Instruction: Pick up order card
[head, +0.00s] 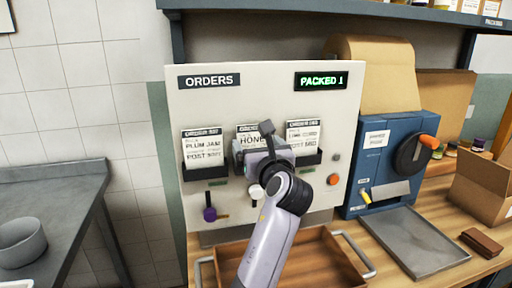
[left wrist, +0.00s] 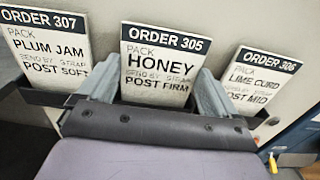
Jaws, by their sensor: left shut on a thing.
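Three white order cards with dark headers stand in black holders on the pale orders panel (head: 270,100). The middle order card, order 305 (left wrist: 164,65), reads HONEY and POST FIRM; its top shows in the head view (head: 248,135). My left gripper (head: 262,150) is at the middle holder, shut on the order 305 card, with one finger at each side of it. The card's lower part is hidden by the gripper. The order 307 card (left wrist: 45,45), plum jam, is to the left. The order 306 card (left wrist: 258,80), lime curd, is to the right.
Purple (head: 209,214) and orange (head: 333,179) knobs sit on the panel. A wooden tray (head: 330,250) with metal handles lies below. A blue machine (head: 372,165) with a dial, a grey tray (head: 415,245) and a cardboard box (head: 485,185) are right. A shelf (head: 350,10) runs above.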

